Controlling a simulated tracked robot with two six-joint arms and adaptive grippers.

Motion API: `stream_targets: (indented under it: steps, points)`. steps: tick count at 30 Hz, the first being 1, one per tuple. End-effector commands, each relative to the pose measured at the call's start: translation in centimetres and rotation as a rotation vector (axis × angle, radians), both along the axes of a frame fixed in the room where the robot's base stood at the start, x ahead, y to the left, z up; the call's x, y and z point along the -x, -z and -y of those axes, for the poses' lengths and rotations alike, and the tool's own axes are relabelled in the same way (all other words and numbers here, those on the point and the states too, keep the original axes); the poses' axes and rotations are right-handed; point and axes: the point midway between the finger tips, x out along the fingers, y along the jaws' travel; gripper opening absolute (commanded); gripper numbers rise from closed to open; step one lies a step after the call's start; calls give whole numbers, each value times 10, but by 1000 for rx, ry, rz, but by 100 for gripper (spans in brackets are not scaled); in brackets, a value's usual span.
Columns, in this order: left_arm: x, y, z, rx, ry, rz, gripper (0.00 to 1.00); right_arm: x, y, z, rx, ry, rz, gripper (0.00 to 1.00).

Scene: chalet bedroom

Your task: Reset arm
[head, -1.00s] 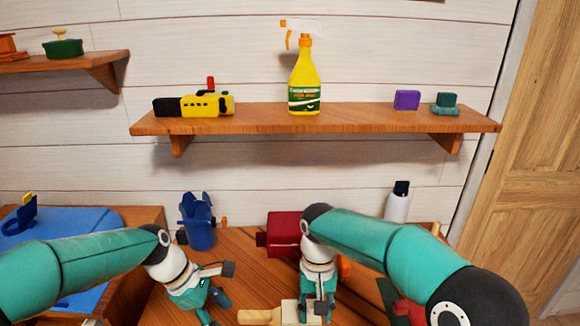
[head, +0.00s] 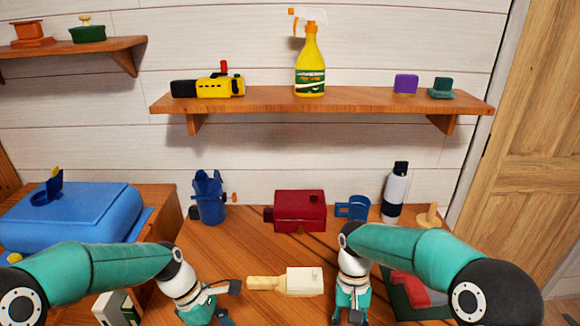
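My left gripper (head: 222,302) comes in from the left, low over the wooden table. Its fingers are spread apart, with nothing between them. My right gripper (head: 350,316) hangs down at the bottom of the view, its tips near the lower edge. Its fingers look apart and I see nothing held. A cream block with a wooden handle (head: 287,281) lies on the table between the two grippers, apart from both.
A red item (head: 418,290) lies beside my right arm. A blue case (head: 75,215) is at left. A shelf (head: 380,101) holds a spray bottle (head: 310,68).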

Motion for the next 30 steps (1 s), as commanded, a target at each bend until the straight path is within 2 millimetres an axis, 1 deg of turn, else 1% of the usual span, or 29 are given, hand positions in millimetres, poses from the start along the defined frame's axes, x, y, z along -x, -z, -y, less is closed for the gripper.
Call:
stream_targets:
  steps: [1, 5, 8, 9, 11, 12, 13, 15, 18, 21, 23, 25, 27, 30]
  points:
    - [11, 15, 1, -2, 3, -35, 58, 12, 14, 8, -3, 17, -38, 40]
    - [39, 53, 3, -2, 35, -90, 58, 42, 53, 20, -32, 51, -109, 40]
    - [70, 91, 7, 7, 108, -105, 58, 77, 91, 24, -83, 80, -157, 40]
    - [86, 108, 8, 15, 153, -98, 58, 94, 109, 25, -112, 95, -169, 40]
    - [113, 134, 12, 33, 243, -71, 58, 124, 134, 22, -165, 119, -177, 40]
    - [131, 149, 14, 47, 314, -38, 58, 143, 149, 18, -202, 137, -172, 40]
    - [143, 158, 16, 57, 369, -8, 58, 157, 158, 15, -227, 147, -162, 40]
    - [168, 176, 20, 80, 502, 74, 58, 185, 174, 6, -276, 170, -125, 40]
    - [193, 192, 24, 103, 703, 220, 58, 213, 187, -5, -322, 187, -41, 40]
    - [201, 198, 27, 98, 900, 385, 58, 224, 192, -12, -342, 175, 73, 40]
    - [196, 198, 27, 79, 1007, 488, 58, 221, 193, -12, -340, 164, 150, 40]
    - [186, 199, 25, 46, 1114, 592, 58, 210, 194, -10, -335, 150, 240, 40]
    - [172, 200, 23, 9, 1193, 672, 58, 193, 196, -8, -326, 137, 319, 40]
    - [164, 200, 21, -13, 1263, 723, 58, 183, 196, -8, -324, 115, 367, 40]
